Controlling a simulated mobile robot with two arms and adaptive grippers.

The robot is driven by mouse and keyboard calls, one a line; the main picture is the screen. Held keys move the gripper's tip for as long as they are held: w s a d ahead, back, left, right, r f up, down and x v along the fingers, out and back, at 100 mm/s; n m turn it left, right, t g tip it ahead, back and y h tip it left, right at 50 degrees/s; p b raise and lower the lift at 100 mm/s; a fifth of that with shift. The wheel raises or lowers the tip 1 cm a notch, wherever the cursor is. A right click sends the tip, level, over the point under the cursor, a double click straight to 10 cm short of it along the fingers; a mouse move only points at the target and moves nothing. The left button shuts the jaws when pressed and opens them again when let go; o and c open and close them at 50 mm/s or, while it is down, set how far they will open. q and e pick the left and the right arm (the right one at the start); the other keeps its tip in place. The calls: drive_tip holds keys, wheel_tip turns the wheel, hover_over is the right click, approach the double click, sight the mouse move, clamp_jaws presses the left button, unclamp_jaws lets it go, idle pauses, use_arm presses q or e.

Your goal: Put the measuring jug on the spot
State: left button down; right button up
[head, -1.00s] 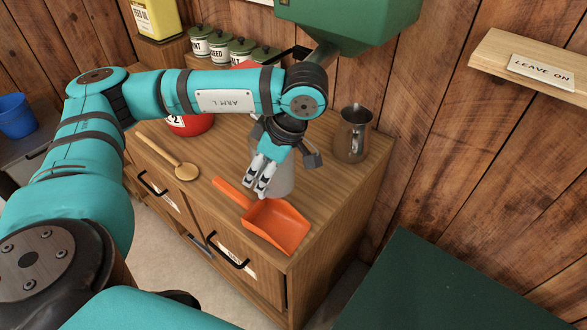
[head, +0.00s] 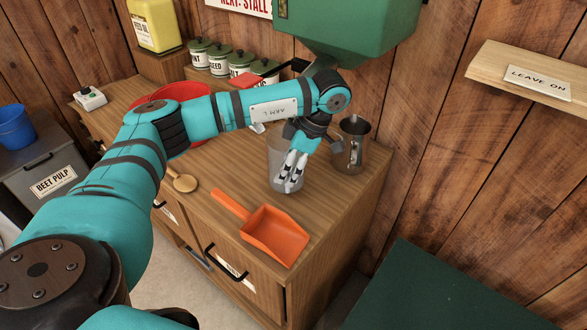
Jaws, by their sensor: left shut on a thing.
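A clear, greyish measuring jug (head: 276,160) is at the right part of the wooden counter, behind the orange scoop. My left gripper (head: 289,182) reaches down over it, with its fingers shut on the jug's near right side. The fingers and wrist hide part of the jug. I cannot tell whether its base touches the counter. I see no clearly marked spot on the counter. My right gripper is not in view.
A metal jug (head: 352,147) stands close to the right. The orange scoop (head: 275,235) lies in front, and a wooden spoon (head: 182,182) to the left. A green hopper (head: 350,28) hangs above. Lidded canisters (head: 220,58) stand at the back. Bare counter shows left of the jug.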

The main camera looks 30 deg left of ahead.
use_arm(q)
drive_tip(key=shift+w+d+f, duration=0.1)
drive_tip(key=shift+w+f, duration=0.95)
drive_tip(key=shift+w, duration=0.2)
drive_tip(key=shift+s, duration=0.1)
drive_tip(key=shift+f, duration=0.15)
drive_tip(key=c, duration=0.7)
unclamp_jaws()
drive_tip(key=p+v, duration=0.1)
drive_tip(key=v, duration=1.1)
